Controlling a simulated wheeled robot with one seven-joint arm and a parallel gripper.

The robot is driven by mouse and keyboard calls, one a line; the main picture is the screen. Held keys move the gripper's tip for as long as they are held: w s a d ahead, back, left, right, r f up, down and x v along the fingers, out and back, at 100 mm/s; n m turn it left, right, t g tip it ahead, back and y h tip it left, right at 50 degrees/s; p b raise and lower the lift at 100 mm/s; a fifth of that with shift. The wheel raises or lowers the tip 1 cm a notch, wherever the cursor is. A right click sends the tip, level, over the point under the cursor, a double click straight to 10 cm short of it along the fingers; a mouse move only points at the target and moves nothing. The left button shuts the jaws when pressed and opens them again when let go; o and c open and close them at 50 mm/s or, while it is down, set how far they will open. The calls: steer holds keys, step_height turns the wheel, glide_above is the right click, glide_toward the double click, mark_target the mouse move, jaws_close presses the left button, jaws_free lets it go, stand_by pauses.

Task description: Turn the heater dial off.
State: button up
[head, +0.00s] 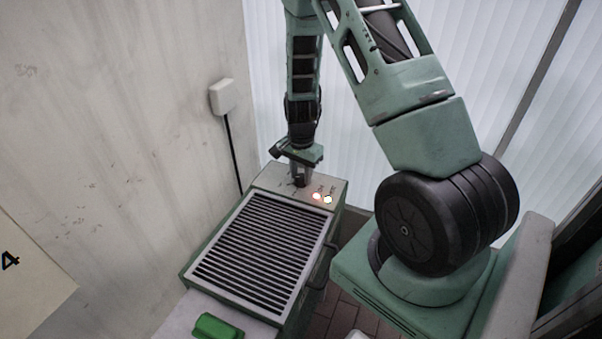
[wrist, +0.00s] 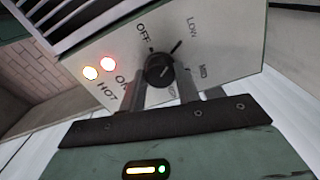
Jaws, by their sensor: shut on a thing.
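The heater (head: 190,268) is a green and grey box with a dark slatted grille. Its control panel (head: 265,180) is at the far end. In the wrist view the black round dial (wrist: 158,69) sits on the panel (wrist: 240,40), among the labels OFF, LOW and MID and a partly hidden one. I cannot tell for sure which label its pointer faces. My gripper (head: 300,180) points down onto the panel. In the wrist view my gripper (wrist: 160,82) is shut on the dial, one finger on each side. Two lamps beside ON and HOT are lit.
A green block (head: 217,327) lies at the heater's near end. A white wall box (head: 222,97) with a black cable is on the left wall. A dark handle (head: 325,268) is on the heater's right side. White ribbed panelling stands behind.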

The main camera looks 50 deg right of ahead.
mark_target(301, 176)
steer(key=n, duration=0.5)
steer(key=shift+n, duration=0.4)
steer(key=n+p, duration=0.1)
steer(key=n, duration=0.4)
stand_by(0.4)
steer(key=o, duration=1)
steer(key=shift+r, duration=0.1)
step_height(301, 176, up, 17)
steer(key=shift+r+p, duration=0.15)
steer(key=shift+p, duration=0.15)
